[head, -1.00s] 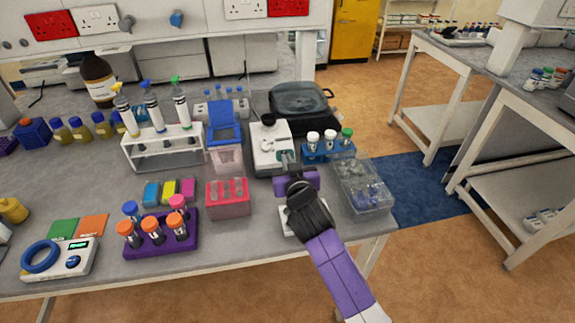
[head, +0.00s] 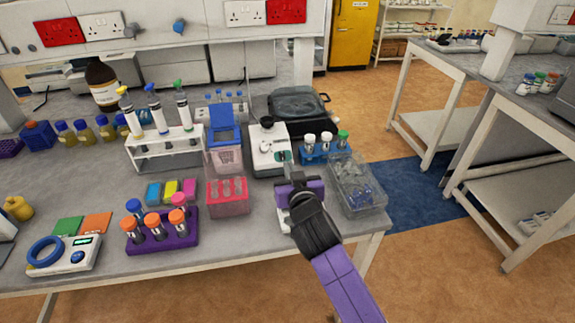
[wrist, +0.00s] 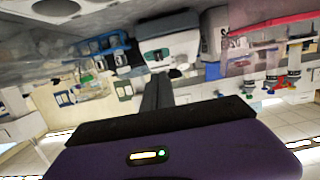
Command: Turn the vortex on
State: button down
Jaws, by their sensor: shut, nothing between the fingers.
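The white device with a black round top (head: 268,150), which looks like the vortex mixer, stands toward the back right of the bench. Its front carries a grey-green panel. Whether it is running cannot be told. My purple gripper (head: 297,178) is in front of it and slightly to its right, apart from it as far as I can see. In the wrist view the dark fingers (wrist: 157,92) are together and empty. They point toward a white device with a dark green panel (wrist: 160,54), which looks like the same mixer.
A blue rack of capped tubes (head: 328,150) and a clear box (head: 357,187) stand right of my gripper. A pink rack (head: 227,197) stands left. A white item (head: 284,222) is partly hidden beneath my gripper. The bench's front edge is close.

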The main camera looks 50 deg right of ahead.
jog(key=v, duration=0.2)
jog(key=b+v, duration=0.1)
jog(key=v, duration=0.1)
jog(key=f+v, duration=0.1)
jog(key=v, duration=0.1)
jog(key=shift+f, duration=0.15)
jog(key=shift+s+a, duration=0.15)
jog(key=shift+s, duration=0.1)
jog(key=s+a+r+n+t+y, duration=0.2)
jog(key=s+a+n+t+y, duration=0.5)
jog(key=a, duration=0.5)
jog(key=s+a+f+g, duration=0.1)
jog(key=s+a, duration=0.1)
jog(key=s, duration=0.6)
jog(key=s+a+f+g+y, duration=0.1)
jog(key=s+a+g, duration=0.1)
jog(key=s, duration=0.6)
jog(key=s+a+f+g, duration=0.1)
jog(key=s+a+g, duration=0.1)
jog(key=s, duration=0.6)
jog(key=shift+a+f+y, duration=0.35)
jog(key=shift+a+y, duration=0.05)
jog(key=shift+a, duration=0.2)
